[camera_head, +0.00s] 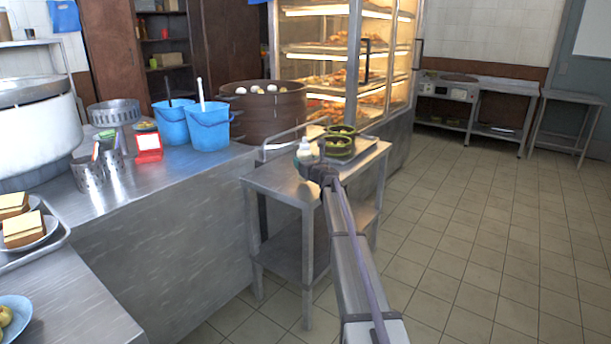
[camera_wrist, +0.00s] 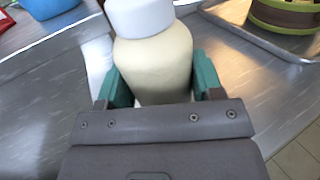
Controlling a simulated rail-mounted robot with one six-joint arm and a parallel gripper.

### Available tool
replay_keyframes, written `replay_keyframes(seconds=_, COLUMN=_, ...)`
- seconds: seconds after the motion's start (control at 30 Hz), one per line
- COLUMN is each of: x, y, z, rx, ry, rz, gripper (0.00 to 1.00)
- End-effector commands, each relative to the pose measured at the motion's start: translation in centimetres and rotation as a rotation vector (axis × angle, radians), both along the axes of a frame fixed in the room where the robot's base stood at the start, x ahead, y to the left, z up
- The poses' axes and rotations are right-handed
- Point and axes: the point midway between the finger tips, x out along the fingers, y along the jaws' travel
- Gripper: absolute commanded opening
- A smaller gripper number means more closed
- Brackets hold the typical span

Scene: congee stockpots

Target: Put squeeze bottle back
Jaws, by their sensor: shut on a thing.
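The squeeze bottle (camera_wrist: 152,62) is cream-coloured with a white top, and fills the middle of the wrist view. My gripper (camera_wrist: 152,88) is shut on it, with a green finger on each side of its body. In the head view the bottle (camera_head: 304,148) shows small and pale at the end of my arm, at the left part of the small steel side table (camera_head: 283,186). My gripper (camera_head: 318,168) hides part of the table top there. I cannot tell whether the bottle's base touches a surface.
A tray (camera_head: 366,158) with stacked green-and-brown containers (camera_head: 339,143) is right of the bottle. Left is the steel counter (camera_head: 180,180) with blue buckets (camera_head: 208,128), a large brown steamer (camera_head: 262,112) and metal cups (camera_head: 88,174). A lit glass food cabinet (camera_head: 340,60) stands behind. The tiled floor at right is clear.

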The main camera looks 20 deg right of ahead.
Motion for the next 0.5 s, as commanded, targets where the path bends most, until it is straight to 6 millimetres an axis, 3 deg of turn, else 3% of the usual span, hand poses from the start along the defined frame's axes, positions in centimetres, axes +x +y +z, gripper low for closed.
replay_keyframes(seconds=0.03, x=0.00, y=0.00, z=-2.01, rx=0.000, ry=0.000, rz=0.000, gripper=0.50)
replay_keyframes(seconds=0.07, x=0.00, y=0.00, z=-2.18, rx=0.000, ry=0.000, rz=0.000, gripper=0.50)
replay_keyframes(seconds=0.43, x=0.00, y=0.01, z=-2.15, rx=0.000, ry=0.000, rz=0.000, gripper=0.50)
replay_keyframes(seconds=0.47, x=0.00, y=0.01, z=-1.98, rx=0.000, ry=0.000, rz=0.000, gripper=0.63)
replay_keyframes(seconds=0.5, x=0.00, y=0.01, z=-1.94, rx=0.000, ry=0.000, rz=0.000, gripper=0.67)
